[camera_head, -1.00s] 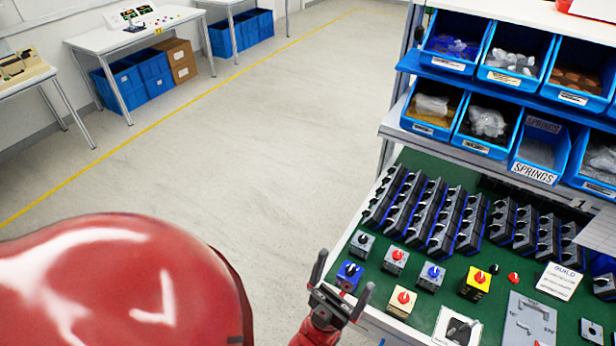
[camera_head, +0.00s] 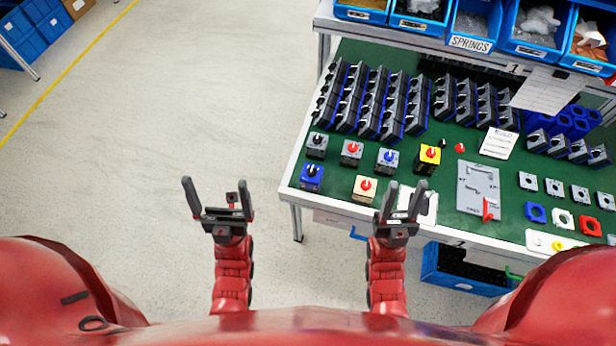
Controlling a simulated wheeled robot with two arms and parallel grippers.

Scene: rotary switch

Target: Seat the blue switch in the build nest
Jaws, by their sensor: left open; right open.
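A white-framed plate (camera_head: 428,208), perhaps the build nest, lies at the front edge, partly hidden by my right gripper. My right gripper (camera_head: 406,188) is open and empty, in front of the plate in the picture. My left gripper (camera_head: 217,190) is open and empty over the floor, left of the table.
Other switches are yellow (camera_head: 428,158), beige (camera_head: 365,188) and grey. A grey plate (camera_head: 478,188) with a red lever lies right of the white-framed one. Rows of dark switch parts (camera_head: 370,100) and blue bins (camera_head: 470,25) stand behind. A blue crate (camera_head: 460,268) is below the table.

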